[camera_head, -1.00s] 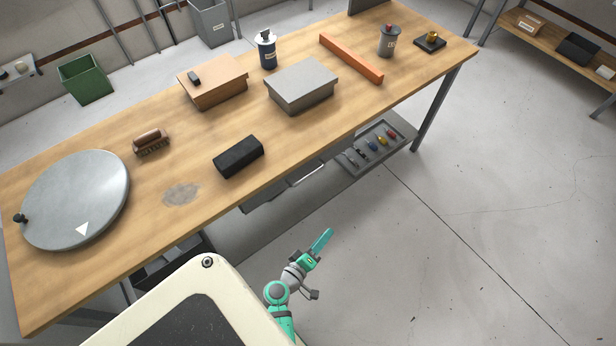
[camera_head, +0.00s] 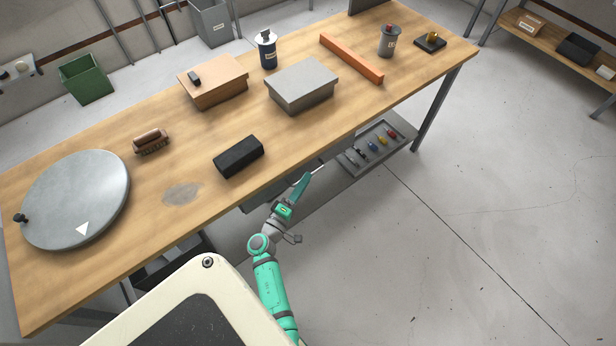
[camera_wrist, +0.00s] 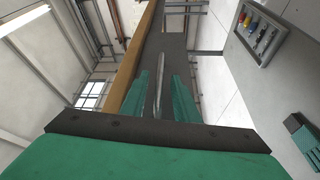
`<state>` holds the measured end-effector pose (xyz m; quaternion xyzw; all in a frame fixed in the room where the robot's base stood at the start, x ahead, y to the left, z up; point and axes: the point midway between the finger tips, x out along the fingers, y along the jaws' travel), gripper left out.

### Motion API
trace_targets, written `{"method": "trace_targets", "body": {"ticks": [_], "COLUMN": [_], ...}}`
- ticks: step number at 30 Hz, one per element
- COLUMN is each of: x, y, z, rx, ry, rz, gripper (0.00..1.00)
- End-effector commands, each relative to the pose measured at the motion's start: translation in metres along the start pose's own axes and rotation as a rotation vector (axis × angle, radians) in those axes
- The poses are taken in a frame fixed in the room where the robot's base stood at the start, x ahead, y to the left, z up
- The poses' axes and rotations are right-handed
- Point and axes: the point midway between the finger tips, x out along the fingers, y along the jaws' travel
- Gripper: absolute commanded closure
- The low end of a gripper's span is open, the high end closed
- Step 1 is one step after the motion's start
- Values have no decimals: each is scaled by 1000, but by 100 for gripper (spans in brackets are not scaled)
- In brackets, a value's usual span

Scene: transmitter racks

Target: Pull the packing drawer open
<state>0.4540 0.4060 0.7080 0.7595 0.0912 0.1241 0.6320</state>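The packing drawer sits under the bench's front edge; its grey front (camera_wrist: 178,48) shows in the wrist view, and part of it (camera_head: 256,199) shows in the head view. A pale metal bar handle (camera_wrist: 160,72) runs along that front. My gripper (camera_head: 304,180) is at the bench's front edge, by the drawer. In the wrist view, my gripper's two green fingers (camera_wrist: 161,88) stand apart, one on each side of the handle's line. I see gaps between the fingers and the bar. In the head view, my gripper hides part of the drawer.
The wooden bench (camera_head: 330,120) overhangs the drawer. A black block (camera_head: 238,156) lies near its front edge. A grey tray (camera_head: 396,127) with several coloured pieces is low under the bench, right of my gripper. The floor (camera_head: 430,240) in front is clear.

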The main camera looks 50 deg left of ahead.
Motion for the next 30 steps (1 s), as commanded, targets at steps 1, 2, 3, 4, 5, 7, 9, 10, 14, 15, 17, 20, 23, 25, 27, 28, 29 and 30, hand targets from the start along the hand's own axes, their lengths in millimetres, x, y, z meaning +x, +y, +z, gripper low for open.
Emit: {"method": "trace_targets", "body": {"ticks": [1,2,3,4,5,7,9,10,14,15,17,20,23,25,27,28,29,30], "x": [8,11,15,18,20,24,27,27,28,28,28,28,28,28,27,27,26,25], "y": [0,0,0,0,0,0,0,0,0,0,0,0,0,0,0,0,0,0], "z": [-1,-1,0,0,0,0,0,0,0,0,0,0,0,0,0,0,0,1], "rx": [1,1,1,1,1,1,1,1,1,1,1,1,1,1,1,1,1,0], "ry": [0,0,-1,-1,0,0,0,0,0,0,0,0,0,0,1,1,2,4], "rz": [1,1,1,0,0,0,0,0,0,0,0,0,-1,-1,-1,-1,-1,-2], "gripper": [72,72,72,72,72,72,72,72,72,72,72,91,100,100,100,100,100,100]}}
